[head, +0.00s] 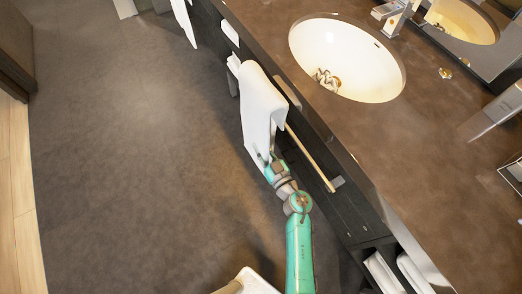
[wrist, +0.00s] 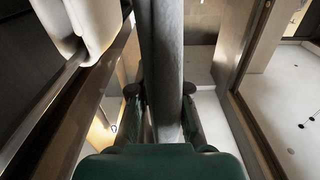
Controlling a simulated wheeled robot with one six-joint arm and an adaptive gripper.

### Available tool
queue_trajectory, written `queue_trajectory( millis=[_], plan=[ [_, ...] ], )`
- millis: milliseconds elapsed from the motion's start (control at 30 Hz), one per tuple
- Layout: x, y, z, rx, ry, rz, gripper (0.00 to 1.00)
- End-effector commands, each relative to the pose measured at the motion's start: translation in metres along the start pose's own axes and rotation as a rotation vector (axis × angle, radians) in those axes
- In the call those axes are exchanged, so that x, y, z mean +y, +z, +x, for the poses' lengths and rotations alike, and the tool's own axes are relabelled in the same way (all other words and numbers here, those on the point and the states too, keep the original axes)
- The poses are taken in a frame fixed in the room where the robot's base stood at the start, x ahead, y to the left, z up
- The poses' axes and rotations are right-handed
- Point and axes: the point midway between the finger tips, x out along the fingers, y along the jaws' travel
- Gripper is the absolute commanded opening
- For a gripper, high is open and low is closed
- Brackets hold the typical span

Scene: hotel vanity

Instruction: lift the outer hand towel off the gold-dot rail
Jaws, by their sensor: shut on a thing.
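A white hand towel (head: 262,105) hangs over a rail (head: 310,158) on the vanity front in the head view. My gripper (head: 268,163) is at the towel's lower end, partly hidden by the towel. In the wrist view my gripper (wrist: 160,91) has its dark fingertips on both sides of a grey, shaded strip (wrist: 162,45), which looks like the hanging towel seen edge-on. White folded cloth (wrist: 85,22) shows over a rail at the upper left. I cannot make out a gold dot on the rail. Which towel layer is outermost is unclear.
The dark vanity counter (head: 400,140) with a white basin (head: 345,60) lies right of the towel. Another white towel (head: 185,20) hangs farther along. Rolled towels (head: 383,272) sit on a low shelf. The grey floor (head: 130,150) at left is clear.

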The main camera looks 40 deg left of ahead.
Motion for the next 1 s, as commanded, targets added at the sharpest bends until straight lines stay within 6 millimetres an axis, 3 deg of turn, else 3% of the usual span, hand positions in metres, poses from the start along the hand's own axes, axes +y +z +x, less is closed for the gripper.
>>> queue_trajectory(
  millis=[867,1000],
  plan=[
    [0.000,-0.076,0.000,0.003,0.001,-0.003,0.00],
    [-0.014,-0.074,0.000,0.000,-0.001,0.000,0.00]
  ],
)
